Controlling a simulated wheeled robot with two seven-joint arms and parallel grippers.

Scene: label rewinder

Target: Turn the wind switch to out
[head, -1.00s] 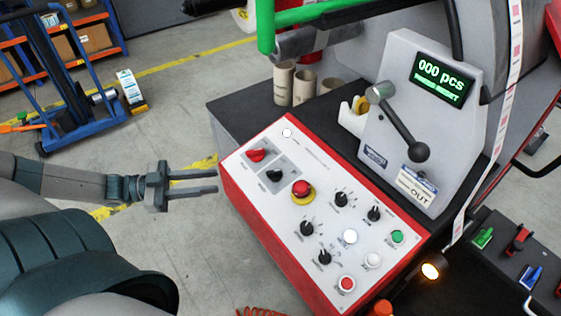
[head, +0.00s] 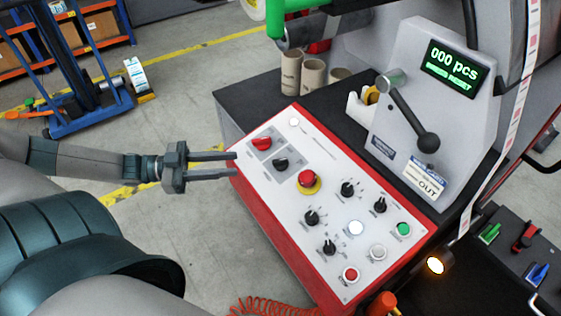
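The white control panel with red sides (head: 325,155) carries several black rotary knobs, a red rotary switch (head: 262,143) and a black rotary switch (head: 281,163) at its left end. The lettering beside the knobs is too small to read, so I cannot tell which one is the wind switch. A label reading OUT (head: 427,185) is on the grey counter housing, below a black ball-ended lever (head: 428,142). My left gripper (head: 234,164) is open and empty, with its two fingers pointing right at the panel's left edge, near the two rotary switches. My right gripper is not in view.
A red mushroom button on a yellow base (head: 307,180) sits right of the rotary switches. Cardboard cores (head: 302,74) stand behind the panel. A green-lit counter display (head: 454,67) faces me. A lit lamp (head: 435,265) stands at the lower right. Open floor lies left of the machine.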

